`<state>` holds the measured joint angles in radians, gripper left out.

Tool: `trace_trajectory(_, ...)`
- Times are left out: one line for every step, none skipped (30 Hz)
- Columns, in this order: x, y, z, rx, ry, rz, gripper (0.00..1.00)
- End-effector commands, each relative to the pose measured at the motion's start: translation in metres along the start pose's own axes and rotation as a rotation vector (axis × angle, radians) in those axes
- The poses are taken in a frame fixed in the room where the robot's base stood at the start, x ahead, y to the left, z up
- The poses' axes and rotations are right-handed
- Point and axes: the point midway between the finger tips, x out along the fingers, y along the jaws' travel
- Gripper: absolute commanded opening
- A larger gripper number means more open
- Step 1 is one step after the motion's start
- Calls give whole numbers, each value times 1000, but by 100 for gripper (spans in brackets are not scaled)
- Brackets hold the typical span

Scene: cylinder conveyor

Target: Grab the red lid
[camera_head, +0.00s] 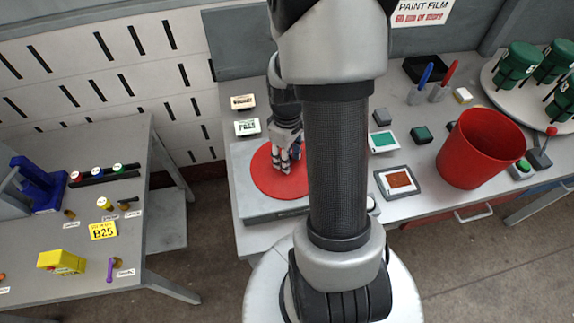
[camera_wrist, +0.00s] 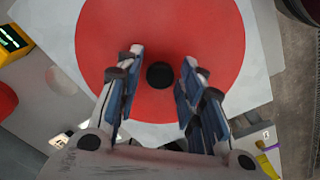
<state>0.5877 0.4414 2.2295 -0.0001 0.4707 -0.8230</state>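The red lid is a flat red disc (camera_head: 264,182) on a grey box-like stand (camera_head: 262,207) at the left end of the bench. In the wrist view the red disc (camera_wrist: 108,42) fills the middle, with a round black knob (camera_wrist: 160,75) at its centre. My gripper (camera_head: 287,163) is over the disc in the head view, pointing down. In the wrist view my gripper (camera_wrist: 164,60) is open, one finger on each side of the knob, with a gap on both sides. I cannot tell how far the fingertips are above the disc. My arm hides the disc's right part in the head view.
On the bench to the right are a red bucket (camera_head: 478,150), a framed brown sample (camera_head: 399,181), a green sample card (camera_head: 383,140) and green containers (camera_head: 516,64) on a round tray. A separate table (camera_head: 115,262) stands at left, with a floor gap between.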

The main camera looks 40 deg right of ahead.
Motion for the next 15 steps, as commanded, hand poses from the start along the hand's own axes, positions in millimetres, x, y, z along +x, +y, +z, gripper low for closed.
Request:
trace_trajectory(0, 0, 0, 0, 0, 0, 29)
trace_trajectory(0, 0, 0, 0, 0, 0, 27)
trace_trajectory(0, 0, 0, 0, 0, 0, 25)
trace_trajectory(0, 0, 0, 0, 0, 0, 23)
trace_trajectory(0, 0, 0, 0, 0, 0, 21)
trace_trajectory(0, 0, 0, 0, 0, 0, 18)
trace_trajectory(0, 0, 0, 0, 0, 0, 16)
trace_trajectory(0, 0, 0, 0, 0, 0, 14)
trace_trajectory(0, 0, 0, 0, 0, 0, 11)
trace_trajectory(0, 0, 0, 0, 0, 0, 9)
trace_trajectory(0, 0, 0, 0, 0, 0, 7)
trace_trajectory(0, 0, 0, 0, 0, 0, 5)
trace_trajectory(0, 0, 0, 0, 0, 0, 3)
trace_trajectory(0, 0, 0, 0, 0, 0, 1)
trace_trajectory(0, 0, 0, 0, 0, 0, 0)
